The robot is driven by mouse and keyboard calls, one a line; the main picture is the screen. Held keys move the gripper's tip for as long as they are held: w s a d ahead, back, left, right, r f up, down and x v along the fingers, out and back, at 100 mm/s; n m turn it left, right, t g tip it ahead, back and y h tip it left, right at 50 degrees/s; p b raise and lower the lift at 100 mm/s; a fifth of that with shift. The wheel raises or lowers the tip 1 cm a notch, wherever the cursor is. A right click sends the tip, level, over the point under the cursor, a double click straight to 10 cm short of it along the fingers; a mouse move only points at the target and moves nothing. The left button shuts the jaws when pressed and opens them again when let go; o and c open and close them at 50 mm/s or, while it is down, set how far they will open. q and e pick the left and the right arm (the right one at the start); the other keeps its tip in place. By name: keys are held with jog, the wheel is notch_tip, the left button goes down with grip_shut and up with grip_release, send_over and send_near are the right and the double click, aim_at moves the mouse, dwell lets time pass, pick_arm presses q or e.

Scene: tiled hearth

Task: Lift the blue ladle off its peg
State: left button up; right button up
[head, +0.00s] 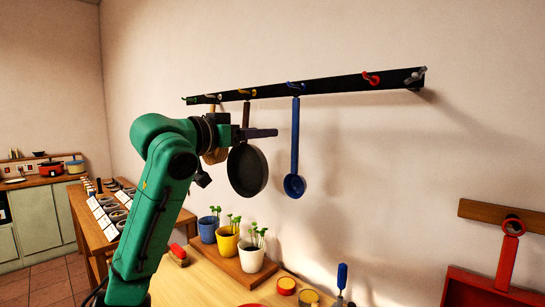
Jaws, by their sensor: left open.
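The blue ladle (295,140) hangs straight down from the blue peg (296,86) on the black wall rail (335,83). Its long handle is upright and its bowl is at the bottom. My left gripper (277,132) is open, pointing right, to the left of the ladle's handle at about mid-handle height. A small gap shows between the fingertips and the handle, and nothing is seen between the fingers. My right gripper is not in view.
A dark pan (247,172) hangs behind and below my left gripper, and a wooden utensil (214,156) is partly hidden behind it. Red (371,78) and grey (414,76) pegs to the right are empty. Potted seedlings (227,243) stand below.

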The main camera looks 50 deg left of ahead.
aim_at(294, 132)
pick_arm(q)
jog(key=w+p, duration=0.3)
jog(key=w, duration=0.1)
jog(key=w+a+p, duration=0.1)
jog(key=w+p, duration=0.2)
jog(key=w, duration=0.2)
jog(key=w+p, duration=0.3)
jog(key=w, duration=0.1)
jog(key=shift+w+a+p, duration=0.25)
jog(key=shift+p, duration=0.15)
jog(key=shift+w+f, duration=0.15)
jog(key=shift+w, duration=0.1)
jog(key=shift+w+f, duration=0.1)
jog(key=shift+f, duration=0.1)
jog(key=shift+r, duration=0.1)
grip_shut()
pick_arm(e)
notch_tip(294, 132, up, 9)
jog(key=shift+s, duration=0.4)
